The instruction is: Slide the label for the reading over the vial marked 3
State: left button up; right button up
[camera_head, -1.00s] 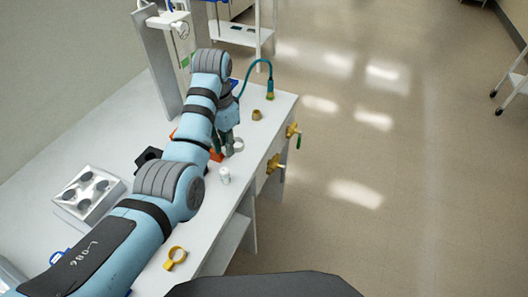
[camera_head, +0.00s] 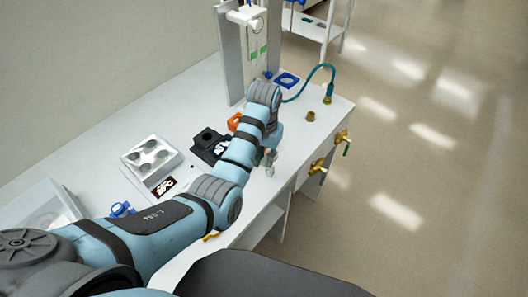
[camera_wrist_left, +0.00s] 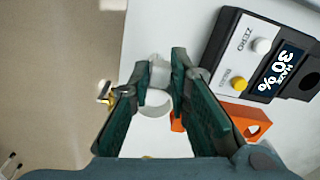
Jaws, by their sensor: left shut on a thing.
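My left gripper (camera_head: 267,156) is low over the bench near its front edge. In the left wrist view its fingers (camera_wrist_left: 160,72) are closed on a small white piece, which I take for the tab of a white ring label (camera_wrist_left: 153,104). A pale upright piece (camera_head: 270,170), probably the vial, stands by the fingertips in the head view. Its mark cannot be read, and I cannot tell whether the ring is around or beside it. My right gripper is out of view.
A grey tray with round wells (camera_head: 152,157) is at left. A yellow label (camera_head: 211,236) is partly behind my arm. Brass valves (camera_head: 318,166) stick out from the bench front. A brass fitting (camera_head: 310,116) stands at right.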

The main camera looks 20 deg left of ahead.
pick_arm(q)
jog(key=shift+a+f, duration=0.1)
jog(key=shift+f, duration=0.55)
jog(key=shift+a+f, duration=0.1)
jog(key=shift+f, duration=0.35)
jog(key=shift+f+b, duration=1.5)
jog(key=shift+f, duration=1.2)
jog(key=o, duration=0.7)
jog(key=shift+o, duration=0.2)
notch_tip(320, 180, up, 8)
jog(key=shift+f, duration=0.15)
